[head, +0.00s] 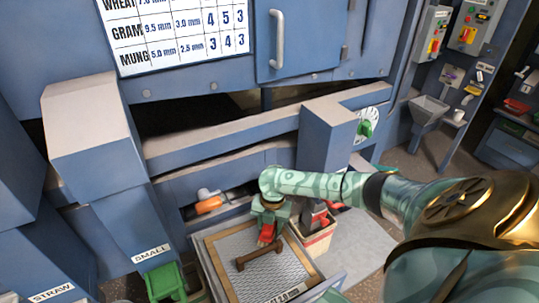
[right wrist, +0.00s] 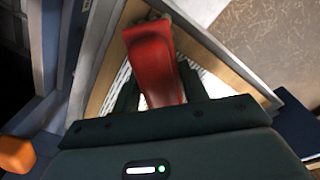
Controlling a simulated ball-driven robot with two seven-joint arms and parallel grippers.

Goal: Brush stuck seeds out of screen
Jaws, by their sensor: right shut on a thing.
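My right gripper (head: 268,226) is over the screen's far right part. It is shut on a red brush handle (head: 266,235), which also shows large in the right wrist view (right wrist: 155,65). Seeds in the mesh are too small to make out. My left gripper is not in view.
A white bin (head: 318,240) with red and dark items stands just right of the screen. A green container (head: 166,282) stands at the left by the SMALL chute. An orange-handled tool (head: 209,205) lies in the opening behind.

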